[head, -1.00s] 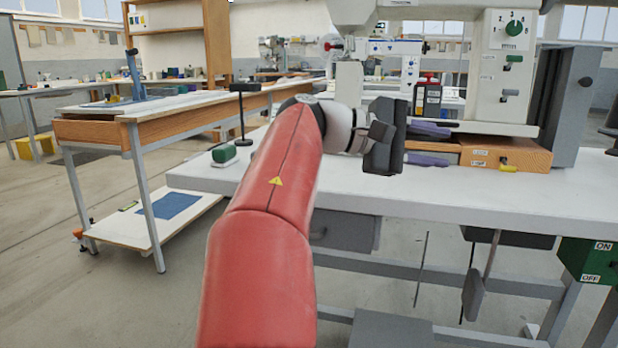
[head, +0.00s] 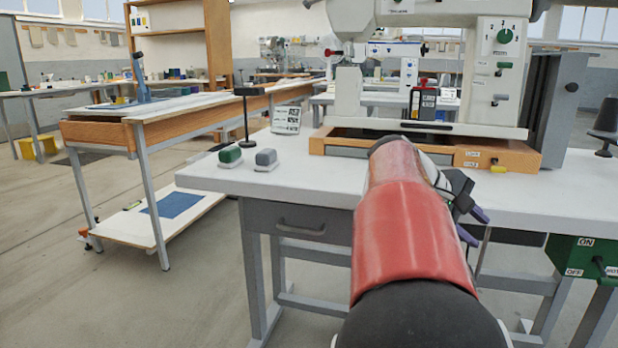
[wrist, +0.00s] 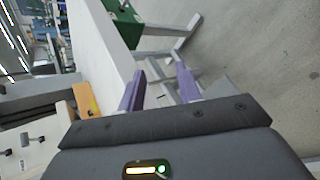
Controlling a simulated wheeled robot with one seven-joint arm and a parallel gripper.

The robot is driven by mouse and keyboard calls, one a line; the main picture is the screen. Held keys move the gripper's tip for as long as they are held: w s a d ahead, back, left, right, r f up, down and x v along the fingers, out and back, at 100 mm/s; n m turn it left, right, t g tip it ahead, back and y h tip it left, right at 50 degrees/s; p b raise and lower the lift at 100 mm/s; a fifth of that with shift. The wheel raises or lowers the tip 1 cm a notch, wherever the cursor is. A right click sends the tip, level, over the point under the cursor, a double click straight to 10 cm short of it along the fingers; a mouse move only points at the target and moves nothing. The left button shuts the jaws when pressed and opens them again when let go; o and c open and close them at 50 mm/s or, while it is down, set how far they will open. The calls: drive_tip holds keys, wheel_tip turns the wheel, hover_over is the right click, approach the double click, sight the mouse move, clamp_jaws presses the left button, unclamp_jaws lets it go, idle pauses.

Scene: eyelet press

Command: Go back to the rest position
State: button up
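My gripper (head: 477,225) is at the front edge of the white table, right of my red arm in the head view. Its two purple fingers point to the lower right. In the wrist view my gripper (wrist: 160,72) shows both fingers standing apart with nothing between them. Floor and table legs show through the gap. My arm hides part of the table front and the press base's front in the head view.
The eyelet press (head: 500,75) stands on an orange wooden base (head: 330,143) on the white table (head: 290,185). A green switch box (head: 572,257) hangs at the table's front right.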

drive_tip(key=s+f+m+y+p, duration=0.2)
drive_tip(key=s+f+y, duration=0.4)
drive_tip(key=f, duration=0.3)
drive_tip(key=s+a+m+t+y+p, duration=0.4)
drive_tip(key=s+a+t, duration=0.1)
drive_tip(key=s+a, duration=0.9)
drive_tip(key=shift+s, duration=1.15)
drive_tip(key=shift+r, duration=0.15)
